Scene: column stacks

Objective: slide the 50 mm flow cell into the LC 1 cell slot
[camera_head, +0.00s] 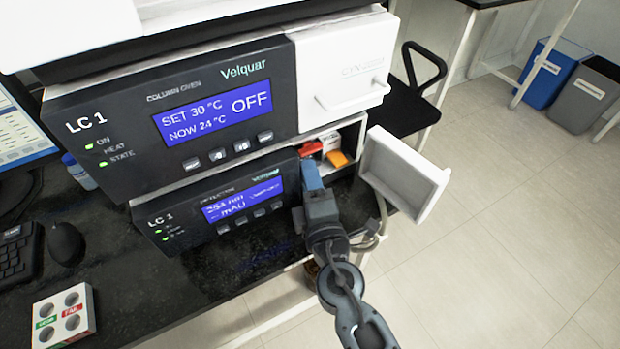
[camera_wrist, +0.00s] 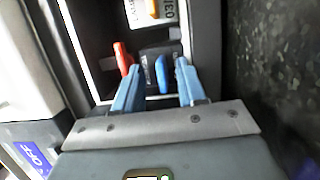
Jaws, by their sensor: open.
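The LC 1 detector (camera_head: 225,205) has an open bay (camera_head: 350,135) at its right end, with its white door (camera_head: 400,172) swung out to the right. My gripper (camera_head: 312,178) is at the bay's opening, its fingers reaching in. In the wrist view my gripper (camera_wrist: 158,67) is open, with a blue tab (camera_wrist: 162,74) standing between its two pale blue fingers. The blue tab sits on a dark block. A red piece (camera_wrist: 123,58) stands just left of the left finger. I cannot read which part is the 50 mm flow cell, and the slot itself is not clearly visible.
An orange piece (camera_head: 338,158) lies in the bay near a white labelled block (camera_wrist: 150,25). The column oven (camera_head: 180,105) sits above the detector. A mouse (camera_head: 66,243) and a white holed rack (camera_head: 64,315) are on the black bench at left.

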